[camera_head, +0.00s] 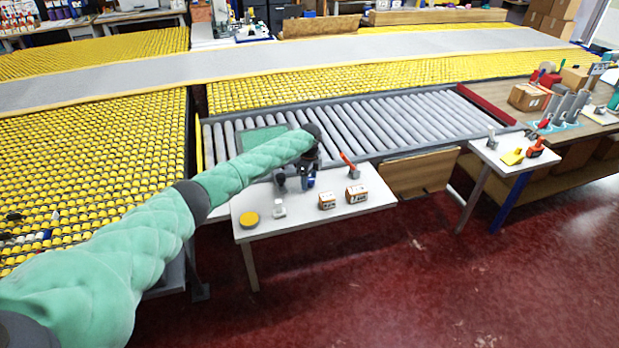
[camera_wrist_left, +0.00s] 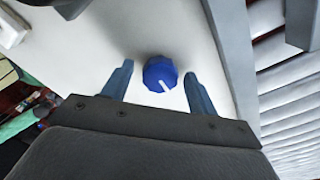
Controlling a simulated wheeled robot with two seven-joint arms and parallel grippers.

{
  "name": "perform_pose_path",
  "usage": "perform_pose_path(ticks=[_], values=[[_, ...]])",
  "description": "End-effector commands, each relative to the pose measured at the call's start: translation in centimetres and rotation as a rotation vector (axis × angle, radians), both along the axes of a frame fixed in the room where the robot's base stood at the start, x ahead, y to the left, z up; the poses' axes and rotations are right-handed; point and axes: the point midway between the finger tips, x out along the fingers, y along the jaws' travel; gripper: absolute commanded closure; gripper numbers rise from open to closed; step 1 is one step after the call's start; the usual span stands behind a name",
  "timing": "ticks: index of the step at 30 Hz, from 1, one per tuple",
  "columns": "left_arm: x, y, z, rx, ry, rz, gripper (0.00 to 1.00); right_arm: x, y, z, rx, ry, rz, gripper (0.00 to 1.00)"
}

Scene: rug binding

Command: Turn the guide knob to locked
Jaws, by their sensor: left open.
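The guide knob (camera_wrist_left: 160,74) is blue and faceted with a white pointer line, seen in the left wrist view on a white surface. Its pointer line aims toward the lower right of that view. My left gripper (camera_wrist_left: 158,82) is open, with one blue-grey finger on each side of the knob and a gap to each. In the head view my left gripper (camera_head: 310,178) is above the white table (camera_head: 350,204). The knob cannot be made out clearly there. My right gripper is not in view.
The table holds small boxes (camera_head: 355,194), a yellow disc (camera_head: 249,219), a small white item (camera_head: 279,209) and a red-handled tool (camera_head: 348,163). A roller conveyor (camera_head: 390,122) runs behind. A side table (camera_head: 515,152) stands right, with open red floor between.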

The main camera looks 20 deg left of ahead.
Motion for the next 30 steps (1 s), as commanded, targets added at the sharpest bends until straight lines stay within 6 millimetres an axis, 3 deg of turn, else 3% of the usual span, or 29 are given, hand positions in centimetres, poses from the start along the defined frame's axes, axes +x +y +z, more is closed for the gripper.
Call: perform_pose_path(ticks=[7,14,15,30], values=[[0.0,-0.03,-0.08,0.0,0.0,0.0,0.41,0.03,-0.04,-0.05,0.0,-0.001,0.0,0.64],[0.0,-0.04,-0.05,0.0,0.0,0.0,0.84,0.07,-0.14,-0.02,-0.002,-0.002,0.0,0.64],[0.0,-0.04,-0.05,0.0,0.0,0.0,0.86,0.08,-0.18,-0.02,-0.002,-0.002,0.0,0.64],[0.04,-0.16,0.06,-0.002,-0.001,0.145,0.86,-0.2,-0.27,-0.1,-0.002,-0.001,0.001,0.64]])
